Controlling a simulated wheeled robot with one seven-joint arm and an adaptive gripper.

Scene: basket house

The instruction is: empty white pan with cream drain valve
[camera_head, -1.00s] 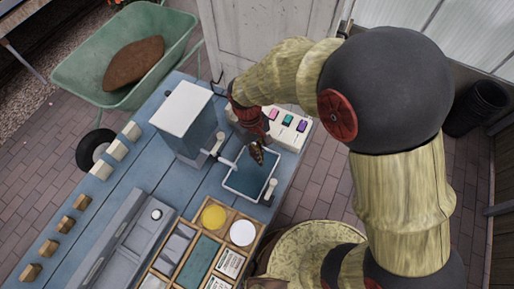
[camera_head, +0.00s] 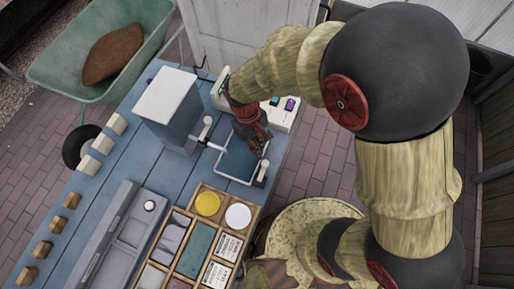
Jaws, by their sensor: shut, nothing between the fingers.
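The white-rimmed pan (camera_head: 231,165) sits on the blue bench, with a blue-grey surface inside; I cannot tell whether that is liquid. A small cream valve handle (camera_head: 261,173) stands at the pan's right side. A similar cream handle (camera_head: 207,122) stands between the pan and a tall white-topped tank (camera_head: 168,105), by a thin pale pipe reaching toward the pan. My gripper (camera_head: 256,152), dark and red, points down over the pan's right part, close to the right-hand handle. It is shut and empty; its tips cover part of the pan, and contact with the handle cannot be told.
A pale box with coloured buttons (camera_head: 284,111) is behind my gripper. A wooden tray (camera_head: 187,213) with yellow and white discs lies in front of the pan. A grey unit (camera_head: 112,225) and several cream and wooden blocks line the bench's left. A green wheelbarrow (camera_head: 58,75) stands beyond.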

